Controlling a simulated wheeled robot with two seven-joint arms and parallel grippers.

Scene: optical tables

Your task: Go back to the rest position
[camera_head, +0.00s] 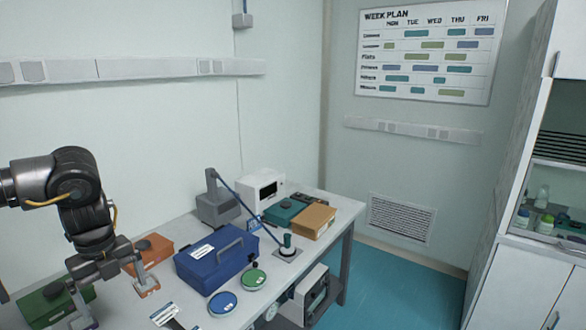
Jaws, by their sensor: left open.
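My left arm comes in from the left, and my left gripper (114,296) hangs over the left part of the table (345,212). Its two fingers are spread wide apart, with nothing seen between them. The gripper is beside the blue case (216,260), to its left, and partly covers the orange box (158,249) and the green box (50,303) behind it. I cannot tell whether the fingertips touch the tabletop. My right gripper does not show.
Two round dishes, blue (222,303) and green (253,279), lie in front of the blue case. A grey device (216,207) with a slanted blue arm, a white instrument (262,188) and a tan box (313,221) stand farther right. The blue floor (390,285) right of the table is clear.

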